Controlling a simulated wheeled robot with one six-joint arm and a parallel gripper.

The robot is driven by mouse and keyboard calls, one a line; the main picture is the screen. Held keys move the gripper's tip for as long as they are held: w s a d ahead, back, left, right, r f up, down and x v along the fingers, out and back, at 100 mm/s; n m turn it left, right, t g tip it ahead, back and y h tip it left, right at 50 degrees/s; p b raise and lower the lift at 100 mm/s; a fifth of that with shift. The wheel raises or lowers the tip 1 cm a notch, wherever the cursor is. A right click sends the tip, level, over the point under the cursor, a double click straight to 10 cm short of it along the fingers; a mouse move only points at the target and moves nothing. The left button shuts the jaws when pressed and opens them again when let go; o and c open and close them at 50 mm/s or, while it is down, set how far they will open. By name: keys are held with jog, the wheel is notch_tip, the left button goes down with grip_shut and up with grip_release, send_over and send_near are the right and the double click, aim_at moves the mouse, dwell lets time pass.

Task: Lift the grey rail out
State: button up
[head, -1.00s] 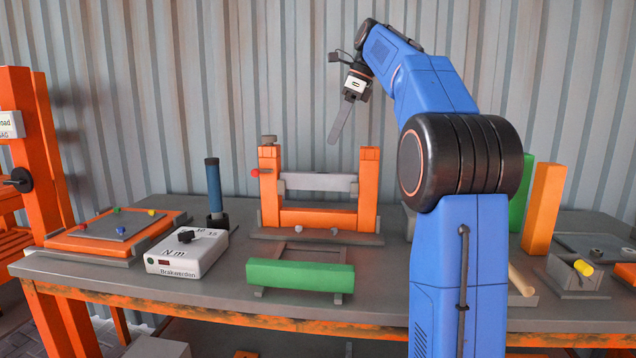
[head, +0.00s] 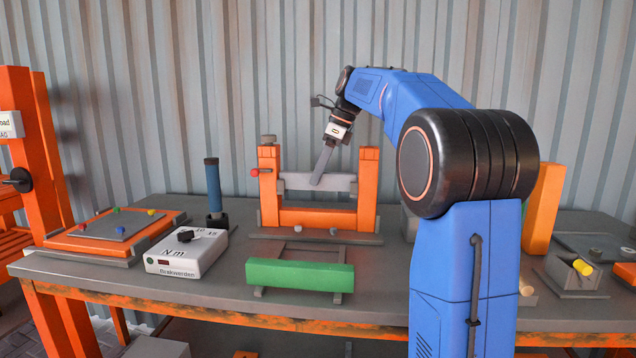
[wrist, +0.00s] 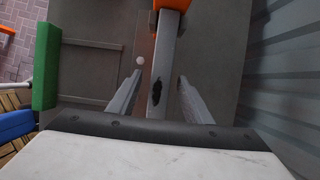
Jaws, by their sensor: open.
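The grey rail (head: 296,182) lies level across the top of an orange frame (head: 317,218), between its two posts. My gripper (head: 317,181) reaches down to the rail from above, its fingers overlapping the rail's middle in the head view. In the wrist view the rail (wrist: 167,45) runs between the two open fingers of my gripper (wrist: 163,76), with a visible gap on each side. A dark patch marks the rail there. The rail's near end is hidden behind my gripper body in that view.
A red knob (head: 254,172) sticks out of the left post. A green bar (head: 300,275) lies in front of the frame. A white box with a dial (head: 187,252) and a blue-handled tool (head: 213,188) stand to the left. An orange block (head: 543,208) stands to the right.

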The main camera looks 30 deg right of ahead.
jog(key=shift+w+a+f, duration=0.1)
jog(key=shift+f, duration=0.2)
grip_shut()
notch_tip(320, 180, up, 18)
dwell(0.7)
